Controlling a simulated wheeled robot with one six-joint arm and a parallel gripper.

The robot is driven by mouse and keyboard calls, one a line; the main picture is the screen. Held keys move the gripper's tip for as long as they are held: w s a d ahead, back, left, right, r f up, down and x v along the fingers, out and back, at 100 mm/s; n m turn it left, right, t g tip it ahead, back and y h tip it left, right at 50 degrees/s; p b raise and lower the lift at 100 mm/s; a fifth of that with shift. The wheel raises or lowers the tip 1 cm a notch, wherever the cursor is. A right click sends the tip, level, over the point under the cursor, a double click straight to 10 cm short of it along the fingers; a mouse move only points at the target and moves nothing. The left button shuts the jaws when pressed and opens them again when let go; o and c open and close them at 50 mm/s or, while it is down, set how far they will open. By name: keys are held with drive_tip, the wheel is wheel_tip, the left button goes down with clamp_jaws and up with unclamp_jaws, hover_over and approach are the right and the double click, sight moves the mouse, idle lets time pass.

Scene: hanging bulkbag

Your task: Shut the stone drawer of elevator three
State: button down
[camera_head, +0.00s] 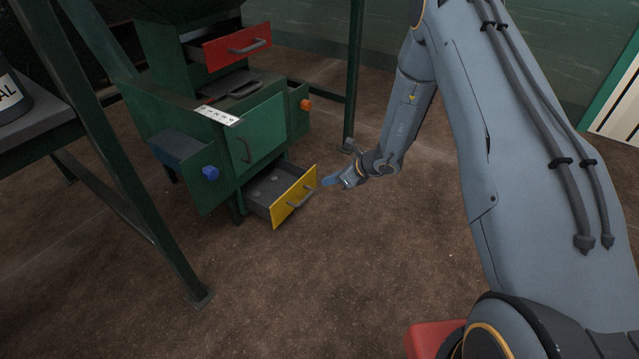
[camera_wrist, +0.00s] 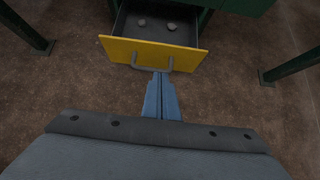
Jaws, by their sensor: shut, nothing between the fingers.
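The stone drawer (camera_head: 293,196) has a yellow front and a grey bar handle, and it stands open at the bottom of the green elevator cabinet (camera_head: 262,135). Small grey stones lie inside it. In the wrist view its yellow front (camera_wrist: 185,56) is ahead, with stones (camera_wrist: 172,27) behind it. My gripper (camera_head: 327,181) is shut and empty, just right of the yellow front. In the wrist view the blue fingers (camera_wrist: 160,78) reach to the handle (camera_wrist: 136,62) at the middle of the front. I cannot tell whether they touch it.
A red drawer (camera_head: 236,47) stands open higher up. A blue knob (camera_head: 210,173) and an orange knob (camera_head: 305,105) stick out at the cabinet's sides. Green posts (camera_head: 355,75) stand around it, also in the wrist view (camera_wrist: 290,66). The brown floor in front is clear.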

sight(299, 184)
drive_tip(key=b+x, duration=0.1)
drive_tip(key=x, duration=0.2)
drive_tip(key=r+b+x, duration=0.1)
drive_tip(key=b+x, duration=0.1)
drive_tip(key=x, duration=0.2)
drive_tip(key=a+b+x, duration=0.1)
drive_tip(key=b+x, duration=0.1)
drive_tip(key=x, duration=0.2)
drive_tip(key=shift+w+a+r, duration=0.1)
drive_tip(key=shift+w+r, duration=0.1)
drive_tip(key=shift+w, duration=0.2)
drive_tip(key=shift+w+a+r, duration=0.1)
drive_tip(key=shift+w+a, duration=0.2)
drive_tip(key=shift+a, duration=0.1)
drive_tip(key=shift+w, duration=0.15)
